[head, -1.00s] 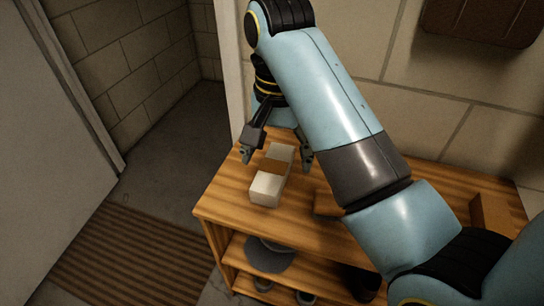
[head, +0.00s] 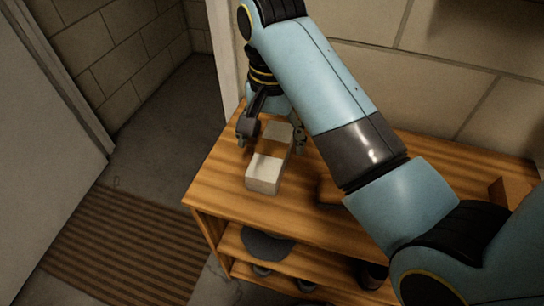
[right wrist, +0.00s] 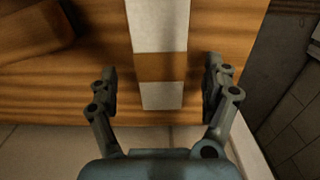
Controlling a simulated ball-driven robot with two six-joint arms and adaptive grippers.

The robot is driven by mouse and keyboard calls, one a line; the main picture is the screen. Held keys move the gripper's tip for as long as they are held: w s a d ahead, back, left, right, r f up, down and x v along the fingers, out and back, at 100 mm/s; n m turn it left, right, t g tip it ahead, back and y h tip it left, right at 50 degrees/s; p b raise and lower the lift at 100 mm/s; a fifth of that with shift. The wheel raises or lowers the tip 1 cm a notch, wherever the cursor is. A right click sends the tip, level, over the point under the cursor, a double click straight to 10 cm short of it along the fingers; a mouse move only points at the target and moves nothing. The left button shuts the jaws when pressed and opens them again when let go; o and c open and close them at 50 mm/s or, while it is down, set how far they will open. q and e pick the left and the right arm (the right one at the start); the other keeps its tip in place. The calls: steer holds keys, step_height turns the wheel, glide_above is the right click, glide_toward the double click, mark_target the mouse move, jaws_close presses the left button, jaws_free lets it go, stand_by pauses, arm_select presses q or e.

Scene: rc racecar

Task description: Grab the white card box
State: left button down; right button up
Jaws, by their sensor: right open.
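The white card box (head: 264,173) lies on the wooden shelf top, long and narrow, with a brown band across its middle. It also shows in the right wrist view (right wrist: 160,25), running down between the fingers. My right gripper (head: 271,141) is open, with one finger on each side of the box's far part. In the right wrist view, the open fingers (right wrist: 161,82) stand apart from the box, with gaps on both sides. I cannot tell how high the fingertips are above the shelf top. My left gripper is not in view.
The wooden shelf unit (head: 215,190) stands against a block wall (head: 450,85). A brown object (head: 330,191) lies right of the box, partly behind my arm. Dark items (head: 267,245) sit on the lower shelf. A striped mat (head: 120,245) lies on the floor at left.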

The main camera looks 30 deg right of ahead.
mark_target(271, 150)
step_height(271, 150, down, 4)
steer(key=shift+f+b, duration=0.1)
steer(key=shift+b, duration=0.6)
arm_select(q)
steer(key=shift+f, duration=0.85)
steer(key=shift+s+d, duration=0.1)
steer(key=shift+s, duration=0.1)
arm_select(e)
steer(key=c, duration=1.2)
steer(key=shift+o, duration=0.2)
steer(key=shift+r, duration=0.3)
